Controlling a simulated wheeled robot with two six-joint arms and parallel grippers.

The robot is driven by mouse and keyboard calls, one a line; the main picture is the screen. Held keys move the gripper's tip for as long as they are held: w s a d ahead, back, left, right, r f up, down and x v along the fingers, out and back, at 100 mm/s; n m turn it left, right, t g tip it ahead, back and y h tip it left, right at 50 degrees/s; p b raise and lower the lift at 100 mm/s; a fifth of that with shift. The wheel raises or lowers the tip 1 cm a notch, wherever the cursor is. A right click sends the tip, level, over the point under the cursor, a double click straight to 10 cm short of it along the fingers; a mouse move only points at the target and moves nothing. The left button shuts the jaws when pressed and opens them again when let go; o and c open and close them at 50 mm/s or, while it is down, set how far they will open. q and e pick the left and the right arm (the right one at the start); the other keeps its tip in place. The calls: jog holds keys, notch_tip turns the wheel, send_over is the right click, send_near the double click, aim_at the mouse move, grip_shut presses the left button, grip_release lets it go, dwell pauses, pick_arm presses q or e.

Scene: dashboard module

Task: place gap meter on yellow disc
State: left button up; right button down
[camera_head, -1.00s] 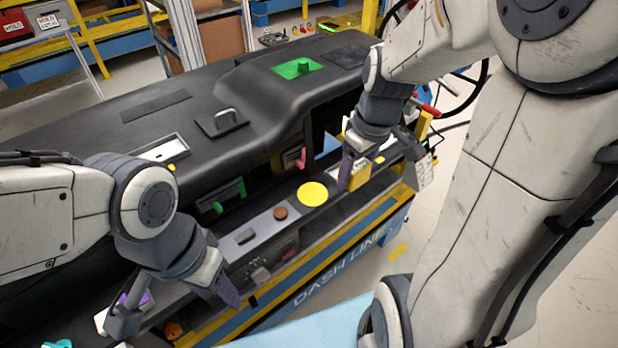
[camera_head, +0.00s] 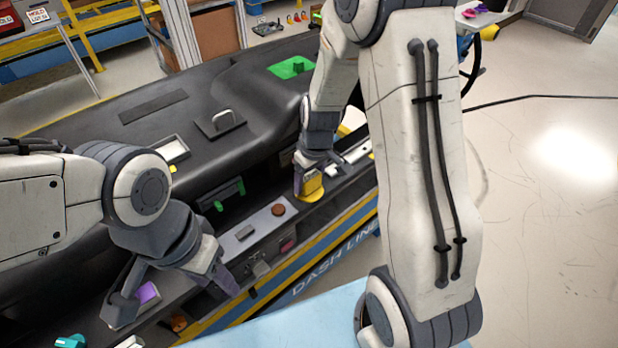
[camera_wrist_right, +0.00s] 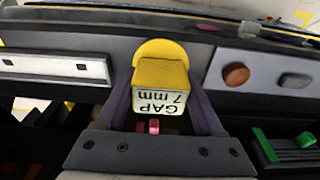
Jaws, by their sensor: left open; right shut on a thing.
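The gap meter, a yellow block with a white face reading "GAP 7 mm" (camera_wrist_right: 160,88), is between the two fingers of my right gripper (camera_wrist_right: 160,80), which is shut on it. In the head view the gap meter (camera_head: 299,184) is partly hidden by the right gripper (camera_head: 306,180). The yellow disc (camera_head: 314,190) lies on the dashboard's front ledge, right at the gripper. In the right wrist view the disc (camera_wrist_right: 160,46) shows just beyond the meter and is partly covered by it. I cannot tell whether they touch. My left gripper (camera_head: 170,297) is open over the lower-left ledge.
A brown round button (camera_head: 278,209) and a dark button (camera_head: 244,232) sit on the ledge left of the disc. A green handle (camera_head: 219,206) is in a recess behind. A purple block (camera_head: 148,292) is by the left gripper. A silver plate (camera_wrist_right: 55,68) flanks the disc.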

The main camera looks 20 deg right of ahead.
aim_at(314, 178)
jog(key=shift+f, duration=0.15)
grip_release()
jog(key=r, duration=0.4)
jog(key=s+r, duration=0.1)
jog(key=r, duration=0.3)
jog(key=r+b, duration=0.1)
jog(key=r, duration=0.3)
jog(key=shift+s+d+r, duration=0.1)
jog(key=shift+s+d, duration=0.2)
jog(key=shift+s, duration=0.05)
jog(key=s+a+n, duration=0.1)
jog(key=s+a, duration=0.6)
jog(key=s, duration=0.4)
jog(key=s+a+n+g, duration=0.1)
jog(key=s+a+n, duration=0.1)
jog(key=s+a, duration=0.5)
jog(key=s+r, duration=0.1)
jog(key=s, duration=0.3)
jog(key=shift+a+g, duration=0.3)
jog(key=shift+a, duration=0.05)
